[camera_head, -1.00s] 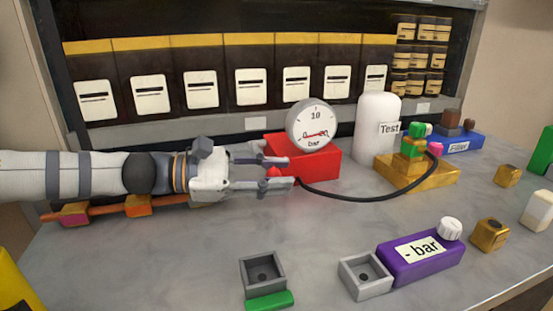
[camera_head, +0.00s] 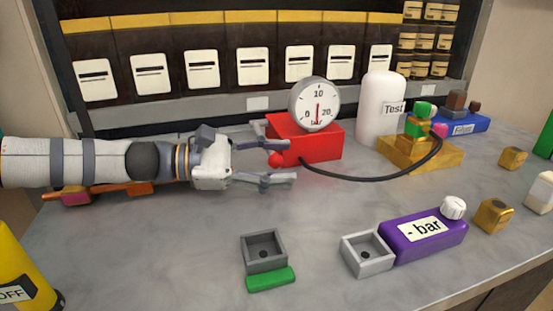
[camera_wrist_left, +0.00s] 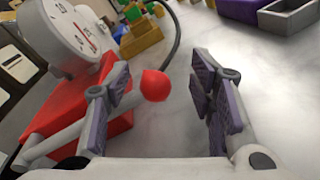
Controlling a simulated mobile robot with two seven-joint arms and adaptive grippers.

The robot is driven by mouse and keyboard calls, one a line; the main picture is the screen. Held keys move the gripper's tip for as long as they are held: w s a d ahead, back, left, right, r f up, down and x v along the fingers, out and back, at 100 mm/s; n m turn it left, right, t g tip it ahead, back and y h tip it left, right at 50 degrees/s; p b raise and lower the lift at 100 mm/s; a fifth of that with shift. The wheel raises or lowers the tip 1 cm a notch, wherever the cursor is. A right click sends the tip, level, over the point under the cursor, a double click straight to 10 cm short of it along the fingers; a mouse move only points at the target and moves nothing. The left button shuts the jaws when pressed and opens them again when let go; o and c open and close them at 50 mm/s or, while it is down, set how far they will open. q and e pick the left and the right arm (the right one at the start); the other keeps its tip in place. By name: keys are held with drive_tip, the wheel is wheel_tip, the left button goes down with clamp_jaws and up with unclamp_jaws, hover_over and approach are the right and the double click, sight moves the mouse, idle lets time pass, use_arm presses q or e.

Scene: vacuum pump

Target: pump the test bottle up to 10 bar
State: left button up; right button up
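The red pump (camera_head: 322,145) stands on the counter, with a round gauge (camera_head: 316,103) on top marked 0, 10 and 20. The gauge's red needle is upright, in line with the 10; its tip is too small to tell. A red ball knob (camera_head: 275,160) on a grey lever (camera_wrist_left: 58,138) sits between my left gripper's (camera_head: 280,158) spread fingers. In the left wrist view the knob (camera_wrist_left: 155,85) is nearer the left finger. The white test bottle (camera_head: 380,112) stands behind right, by a gold block (camera_head: 432,154) with green and pink parts. My right gripper is not in view.
A black hose (camera_head: 370,179) curves from the pump to the gold block. A purple "- bar" unit (camera_head: 400,247), a grey socket (camera_head: 250,250) and a green piece (camera_head: 270,280) lie in front. A yellow "OFF" object (camera_head: 15,265) is lower left. The middle counter is clear.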

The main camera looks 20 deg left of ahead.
use_arm(q)
drive_tip(key=shift+w+a+f, duration=0.2)
drive_tip(key=shift+f, duration=0.2)
wheel_tip(320, 180, up, 11)
drive_tip(key=shift+s+d+f, duration=0.1)
drive_tip(key=shift+d+f, duration=0.05)
drive_tip(key=shift+f, duration=0.05)
drive_tip(key=shift+s+a+r+p, duration=0.25)
drive_tip(key=shift+a+p, duration=0.15)
drive_tip(key=shift+a, duration=0.15)
drive_tip(key=f+p+v, duration=0.1)
drive_tip(key=p+v, duration=0.4)
drive_tip(key=v, duration=0.7)
drive_tip(key=shift+a, duration=0.45)
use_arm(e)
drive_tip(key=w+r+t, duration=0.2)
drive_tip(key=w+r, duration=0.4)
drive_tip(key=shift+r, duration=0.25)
